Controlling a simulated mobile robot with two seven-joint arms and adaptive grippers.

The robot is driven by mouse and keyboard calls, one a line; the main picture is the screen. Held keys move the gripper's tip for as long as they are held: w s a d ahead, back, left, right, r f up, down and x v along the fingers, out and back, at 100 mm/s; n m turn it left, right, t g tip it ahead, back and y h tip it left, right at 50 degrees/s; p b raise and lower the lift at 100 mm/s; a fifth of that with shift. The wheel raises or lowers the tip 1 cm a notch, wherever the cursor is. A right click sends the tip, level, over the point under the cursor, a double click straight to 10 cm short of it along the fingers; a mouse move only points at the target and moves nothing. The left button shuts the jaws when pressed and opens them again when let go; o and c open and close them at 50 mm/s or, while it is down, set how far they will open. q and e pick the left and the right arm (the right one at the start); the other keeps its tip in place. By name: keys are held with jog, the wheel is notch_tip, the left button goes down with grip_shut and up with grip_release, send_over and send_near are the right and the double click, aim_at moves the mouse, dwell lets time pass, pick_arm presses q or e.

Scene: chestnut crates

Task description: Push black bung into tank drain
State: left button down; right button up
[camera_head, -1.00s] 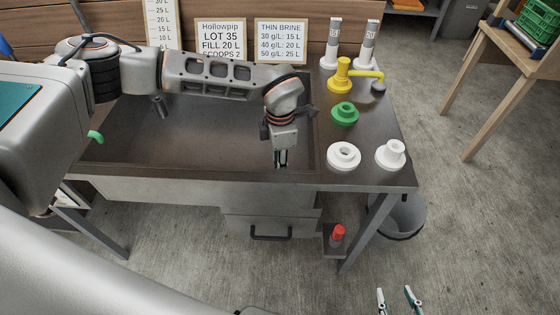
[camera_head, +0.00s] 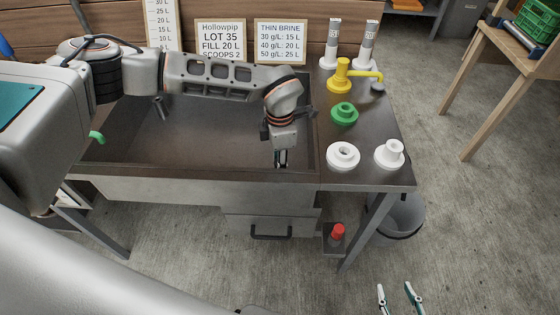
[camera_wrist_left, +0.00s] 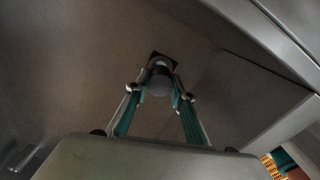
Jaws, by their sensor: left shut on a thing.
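The tank (camera_head: 210,135) is a dark, wide basin sunk into the bench. My left gripper (camera_head: 281,160) points down into its right front corner. In the left wrist view, my left gripper (camera_wrist_left: 160,98) is shut on the black bung (camera_wrist_left: 159,84), which looks dark grey and round between the fingertips. The tank drain (camera_wrist_left: 171,56) shows as a dark square patch right behind the bung, partly hidden by it. I cannot tell whether the bung touches or sits in the drain. My right gripper (camera_head: 400,299) is open and empty, low over the floor at the bottom edge.
On the ledge right of the tank stand a yellow tap-like fitting (camera_head: 340,78), a green flanged piece (camera_head: 344,113), a white ring (camera_head: 343,156) and a white stepped piece (camera_head: 389,154). Signs stand behind the tank. A grey bin (camera_head: 405,218) is under the bench's right end.

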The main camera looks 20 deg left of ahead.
pick_arm(q)
jog(key=shift+f, duration=1.3)
jog(key=shift+f, duration=0.25)
jog(key=c, duration=1.6)
grip_release()
jog(key=shift+c, duration=0.2)
